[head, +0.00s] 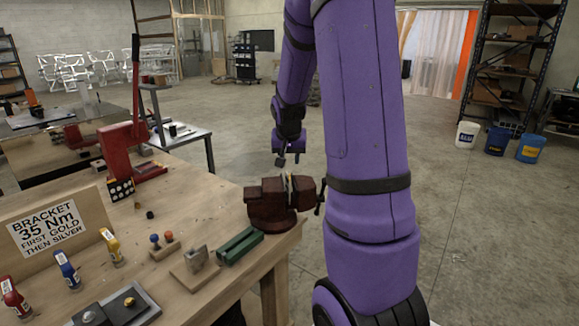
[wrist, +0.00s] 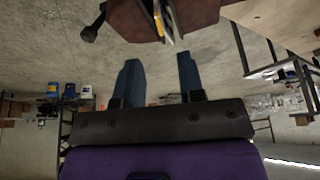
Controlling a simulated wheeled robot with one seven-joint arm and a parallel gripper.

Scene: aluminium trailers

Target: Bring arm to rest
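My purple arm hangs down beside the workbench. My gripper (head: 288,161) is behind the red vise (head: 272,203) in the head view, past the bench edge and apart from the vise. In the wrist view my gripper (wrist: 158,68) has its two dark fingers spread with nothing between them. The vise also shows at the top of the wrist view (wrist: 128,18), beyond the fingertips, with a thin metal and yellow piece in its jaws. My upper arm hides part of the floor in the head view.
The wooden workbench (head: 198,212) carries a red arbor press (head: 125,145), several small bottles, a green block (head: 240,245) and a bracket sign (head: 48,230). Buckets (head: 495,140) and a shelf rack (head: 510,60) stand at right. The floor behind the bench is mostly clear.

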